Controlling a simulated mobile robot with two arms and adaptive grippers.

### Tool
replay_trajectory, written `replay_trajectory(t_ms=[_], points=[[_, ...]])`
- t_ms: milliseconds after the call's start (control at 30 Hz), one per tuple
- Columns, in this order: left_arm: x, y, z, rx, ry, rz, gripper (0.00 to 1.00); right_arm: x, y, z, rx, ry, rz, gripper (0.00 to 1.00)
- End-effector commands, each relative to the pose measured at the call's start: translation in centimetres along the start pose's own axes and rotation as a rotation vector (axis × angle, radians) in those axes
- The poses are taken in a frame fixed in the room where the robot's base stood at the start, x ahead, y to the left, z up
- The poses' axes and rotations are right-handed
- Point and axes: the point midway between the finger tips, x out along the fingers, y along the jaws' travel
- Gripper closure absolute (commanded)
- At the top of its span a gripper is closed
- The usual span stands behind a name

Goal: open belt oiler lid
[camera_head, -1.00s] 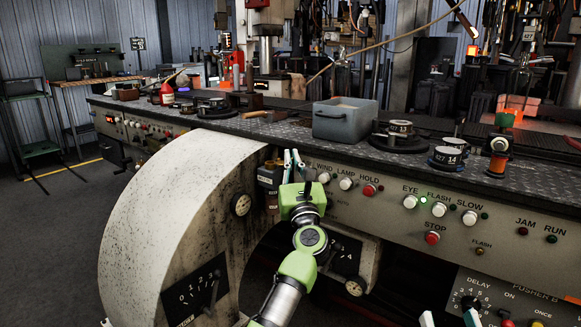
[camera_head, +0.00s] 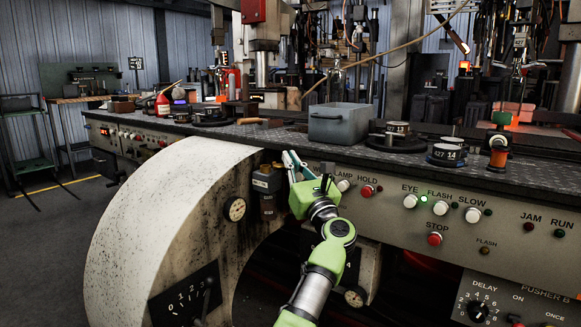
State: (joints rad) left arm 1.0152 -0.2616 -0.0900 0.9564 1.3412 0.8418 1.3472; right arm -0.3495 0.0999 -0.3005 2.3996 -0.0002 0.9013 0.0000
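A small dark box (camera_head: 267,186), which looks like the belt oiler, is fixed to the machine front beside the big pale rounded guard. Its lid is too small and dark to tell whether it is open. My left gripper (camera_head: 290,155) is just to the right of the box's top, under the bench edge, with its pale teal-edged fingers pointing up and left. The fingers look close together; I cannot tell whether they are apart or touch the lid. My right gripper is out of view.
The control panel (camera_head: 505,215) with buttons and lamps runs to the right. A lever plate (camera_head: 186,300) is low on the guard. Above, the bench (camera_head: 300,147) carries a grey bin (camera_head: 338,124), round moulds (camera_head: 446,153) and a red bottle (camera_head: 162,105).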

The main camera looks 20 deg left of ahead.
Motion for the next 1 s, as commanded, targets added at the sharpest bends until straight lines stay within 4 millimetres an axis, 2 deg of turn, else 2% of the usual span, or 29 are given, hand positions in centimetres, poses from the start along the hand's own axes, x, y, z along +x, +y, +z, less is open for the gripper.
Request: replay_trajectory(t_ms=[633, 700, 733, 1000], points=[[-0.09, -0.25, -0.27, 0.006, 0.004, 0.011, 1.0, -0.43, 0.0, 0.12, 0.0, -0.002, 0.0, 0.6], [-0.09, -0.25, -0.27, 0.006, 0.005, 0.01, 0.82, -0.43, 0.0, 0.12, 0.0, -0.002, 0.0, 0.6], [-0.09, -0.23, -0.27, 0.006, 0.004, 0.011, 0.77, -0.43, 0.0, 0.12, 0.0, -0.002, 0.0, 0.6], [-0.01, -0.17, -0.14, 0.006, 0.002, 0.012, 0.77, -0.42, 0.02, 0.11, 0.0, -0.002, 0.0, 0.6]])
